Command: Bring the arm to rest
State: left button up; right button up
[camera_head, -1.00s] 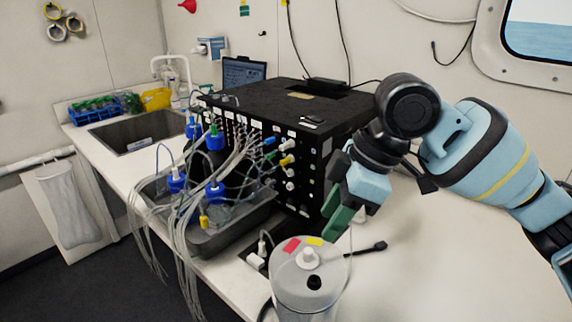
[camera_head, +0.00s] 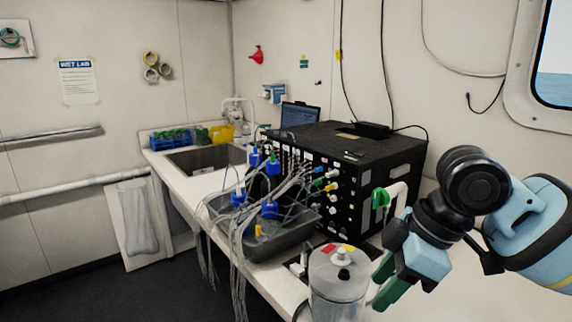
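My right arm comes in from the right edge in light blue and black. Its gripper (camera_head: 387,279) points down and left, above the white bench at the lower right. Its two green-tipped fingers stand apart, with nothing seen between them. A clear lidded vessel (camera_head: 338,286) stands just left of the fingertips; whether they touch cannot be told. My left gripper is out of view.
A black instrument box (camera_head: 375,155) stands behind the gripper. A white pipe with a green end (camera_head: 381,198) rises beside it. A grey tray (camera_head: 285,243) holds blue-capped bottles and many tubes. A sink (camera_head: 205,160) lies farther left.

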jog(key=s+a+f+m+t+y, duration=0.1)
jog(key=s+a+f+m, duration=0.15)
jog(key=f, duration=0.85)
jog(key=s+a+f+m+t+y, duration=0.1)
jog(key=s+a+f+m, duration=0.15)
jog(key=f, duration=0.95)
jog(key=s+d+f+m+g+h, duration=0.1)
jog(key=s+d+f+m+h, duration=0.25)
jog(key=s+d+f, duration=0.5)
jog(key=s+d+f+m+h, duration=0.3)
jog(key=s+d+f+m, duration=0.2)
jog(key=s, duration=0.6)
jog(key=w+a+f+t+y, duration=0.2)
jog(key=w+f+t, duration=0.4)
jog(key=f, duration=0.3)
jog(key=shift+w+a+n+t, duration=0.3)
jog(key=shift+n+t, duration=0.15)
jog(key=shift+t, duration=0.15)
